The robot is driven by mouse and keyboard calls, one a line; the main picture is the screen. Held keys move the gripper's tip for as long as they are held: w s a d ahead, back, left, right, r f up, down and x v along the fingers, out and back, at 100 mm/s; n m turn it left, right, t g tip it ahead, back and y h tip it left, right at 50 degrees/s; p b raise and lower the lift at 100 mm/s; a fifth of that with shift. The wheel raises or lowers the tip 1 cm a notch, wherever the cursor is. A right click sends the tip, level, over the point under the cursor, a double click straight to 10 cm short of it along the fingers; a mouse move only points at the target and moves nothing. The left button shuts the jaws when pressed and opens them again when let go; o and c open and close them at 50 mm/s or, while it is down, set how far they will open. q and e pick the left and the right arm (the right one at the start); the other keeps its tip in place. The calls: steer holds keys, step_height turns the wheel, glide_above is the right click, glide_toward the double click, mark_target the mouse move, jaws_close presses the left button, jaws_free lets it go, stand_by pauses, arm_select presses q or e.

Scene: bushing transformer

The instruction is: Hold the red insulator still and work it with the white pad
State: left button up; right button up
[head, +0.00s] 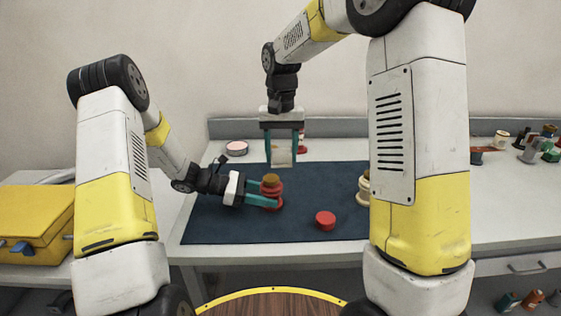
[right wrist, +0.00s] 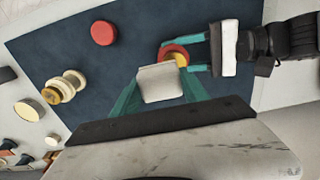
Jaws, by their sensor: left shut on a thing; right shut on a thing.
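The red insulator (head: 271,188), with a brown-yellow top, stands on the dark blue mat (head: 230,225). My left gripper (head: 264,197) is shut on it from the left. My right gripper (head: 281,160) points down, shut on the white pad (head: 281,157), and holds it above and behind the insulator. In the right wrist view the pad (right wrist: 160,83) sits between my right fingers and hides part of the red insulator (right wrist: 174,52). The left gripper (right wrist: 198,57) shows beside it there. The pad looks apart from the insulator.
A red disc (head: 326,220) lies on the mat to the right. A cream ringed insulator (head: 364,188) is partly hidden by my right arm. A round pink-topped tin (head: 236,148) stands behind the mat. A yellow case (head: 35,222) is at the left; several small objects stand at the right.

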steer(key=shift+r, duration=1.75)
arm_select(q)
steer(key=o, duration=1.1)
steer(key=shift+c, duration=0.2)
